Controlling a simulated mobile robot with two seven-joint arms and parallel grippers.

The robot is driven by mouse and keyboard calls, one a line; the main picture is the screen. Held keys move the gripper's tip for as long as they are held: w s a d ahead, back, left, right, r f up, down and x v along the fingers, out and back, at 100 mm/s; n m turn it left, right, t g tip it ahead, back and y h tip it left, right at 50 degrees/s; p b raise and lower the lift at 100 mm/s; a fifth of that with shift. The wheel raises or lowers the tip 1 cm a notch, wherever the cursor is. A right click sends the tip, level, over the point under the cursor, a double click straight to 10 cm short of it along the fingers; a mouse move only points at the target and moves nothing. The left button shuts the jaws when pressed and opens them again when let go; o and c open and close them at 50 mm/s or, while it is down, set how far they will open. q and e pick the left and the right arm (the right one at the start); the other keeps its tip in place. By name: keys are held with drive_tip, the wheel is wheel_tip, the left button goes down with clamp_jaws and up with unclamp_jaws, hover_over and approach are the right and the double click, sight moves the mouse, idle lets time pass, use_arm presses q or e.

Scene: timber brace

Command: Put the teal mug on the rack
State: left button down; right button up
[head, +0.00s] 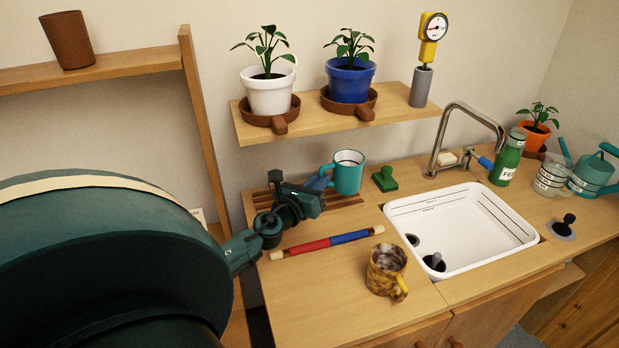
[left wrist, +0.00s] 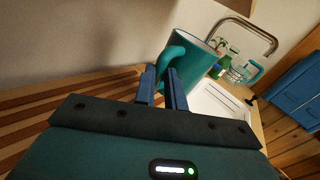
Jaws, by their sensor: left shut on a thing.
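The teal mug (head: 348,175) is upright at the right end of the slatted wooden rack (head: 340,203), at the back of the counter. I cannot tell whether its base touches the slats. My left gripper (head: 321,182) reaches in from the left and is shut on the mug's handle. In the left wrist view, the blue fingers (left wrist: 163,86) close around the handle of the mug (left wrist: 196,58). The rack's slats (left wrist: 70,110) show to the left there. My arm hides part of the rack. My right gripper is not in view.
A green stamp (head: 385,180) sits just right of the mug, before the white sink (head: 470,225). A shelf (head: 300,118) with potted plants hangs above.

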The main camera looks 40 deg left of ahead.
use_arm(q)
drive_tip(key=w+a+b, duration=0.1)
drive_tip(key=a, duration=0.1)
drive_tip(key=w+a+f+b, duration=0.1)
drive_tip(key=a, duration=0.1)
drive_tip(key=w+a+f+b, duration=0.1)
drive_tip(key=a, duration=0.1)
drive_tip(key=shift+f+b, duration=0.25)
drive_tip(key=shift+b, duration=0.1)
drive_tip(key=shift+f+b, duration=0.35)
drive_tip(key=shift+f, duration=0.1)
wheel_tip(320, 180, down, 3)
drive_tip(key=shift+d+r+b, duration=0.1)
drive_tip(key=shift+b, duration=0.9)
drive_tip(key=shift+w+f, duration=0.1)
drive_tip(key=shift+f, duration=0.25)
drive_tip(key=shift+a+f, duration=0.1)
drive_tip(key=shift+a, duration=0.1)
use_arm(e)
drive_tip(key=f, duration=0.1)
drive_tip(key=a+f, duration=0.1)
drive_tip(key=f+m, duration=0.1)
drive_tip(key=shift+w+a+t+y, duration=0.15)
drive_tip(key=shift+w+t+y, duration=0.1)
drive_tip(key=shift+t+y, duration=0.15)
